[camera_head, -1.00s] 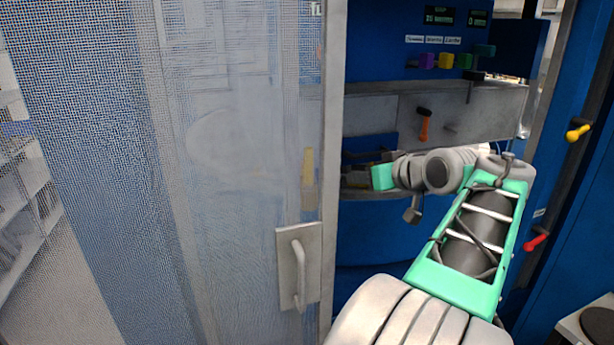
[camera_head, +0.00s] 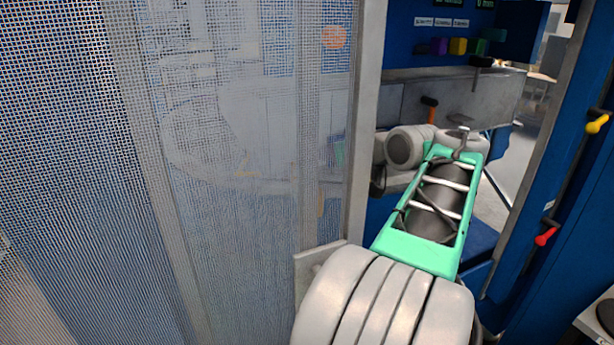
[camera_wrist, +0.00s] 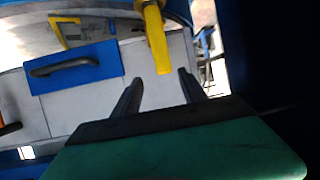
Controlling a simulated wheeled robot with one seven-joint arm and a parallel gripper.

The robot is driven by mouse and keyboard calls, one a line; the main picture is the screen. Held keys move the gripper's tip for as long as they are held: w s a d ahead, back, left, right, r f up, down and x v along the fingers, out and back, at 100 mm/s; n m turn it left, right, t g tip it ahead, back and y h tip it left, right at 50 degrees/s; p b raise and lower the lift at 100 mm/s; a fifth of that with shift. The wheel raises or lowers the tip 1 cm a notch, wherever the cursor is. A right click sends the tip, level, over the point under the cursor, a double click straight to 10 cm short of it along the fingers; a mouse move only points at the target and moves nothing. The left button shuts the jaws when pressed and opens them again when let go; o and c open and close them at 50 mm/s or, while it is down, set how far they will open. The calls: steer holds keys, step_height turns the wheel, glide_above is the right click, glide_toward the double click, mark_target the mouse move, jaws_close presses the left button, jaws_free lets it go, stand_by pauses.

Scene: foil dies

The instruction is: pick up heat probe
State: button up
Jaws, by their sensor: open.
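A yellow bar-like handle (camera_wrist: 156,42), which I take to be the heat probe, hangs down from the top edge in the wrist view. Its lower end lies in the picture between the two dark fingertips of my gripper (camera_wrist: 161,77). The gripper is open, with nothing held; whether the handle is at finger depth or beyond is unclear. In the head view my gripper is hidden behind the mesh panel and my arm. The probe cannot be made out clearly there.
A mesh panel (camera_head: 110,150) with a grey frame post (camera_head: 362,130) stands close to the left of my arm. An orange-handled lever (camera_head: 429,108) is on the grey machine front. A blue panel with a dark handle (camera_wrist: 75,66) and a yellow bracket (camera_wrist: 62,33) show in the wrist view.

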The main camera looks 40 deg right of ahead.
steer(key=a+p+x, duration=0.1)
steer(key=p+x, duration=0.1)
steer(key=x, duration=0.4)
steer(key=shift+w+f, duration=0.25)
steer(key=shift+w, duration=0.05)
steer(key=shift+d, duration=0.1)
steer(key=shift+c, duration=0.3)
jaws_close()
stand_by(0.5)
